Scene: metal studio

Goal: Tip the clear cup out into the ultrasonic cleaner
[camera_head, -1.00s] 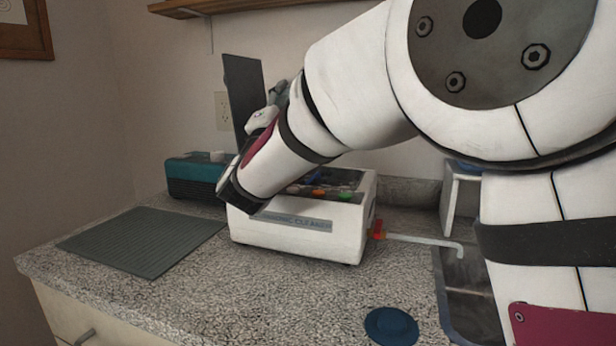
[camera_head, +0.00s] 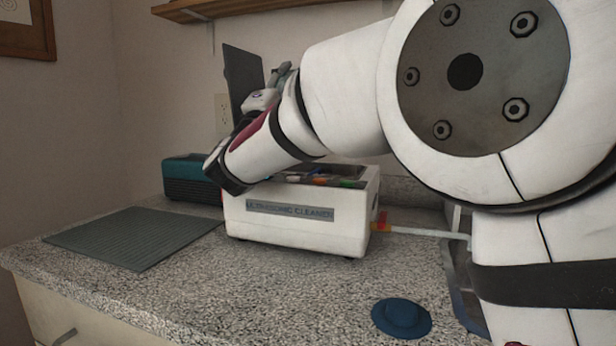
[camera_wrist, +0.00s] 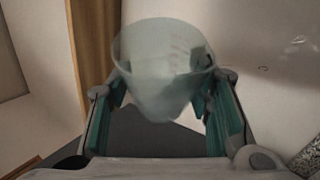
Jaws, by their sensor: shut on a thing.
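The ultrasonic cleaner (camera_head: 295,226) is a white box with a name label, on the counter below my forearm. Small coloured parts (camera_head: 319,181) show on its top; my arm hides some of that top. A dark upright panel (camera_head: 242,75) stands behind, perhaps its raised lid. My gripper (camera_wrist: 165,92) is shut on the clear cup (camera_wrist: 160,60), which sits between the two green-lined fingers. The cup looks wide at its upper end in the wrist view; its contents are too blurred to tell. The cup is hidden in the head view, behind my wrist.
A teal box (camera_head: 190,178) stands behind left. A ribbed grey mat (camera_head: 135,236) lies at left and a blue round object (camera_head: 401,318) at front. A pale spout with a red part (camera_head: 381,222) sticks out right of the cleaner. A wooden shelf (camera_head: 215,8) is above.

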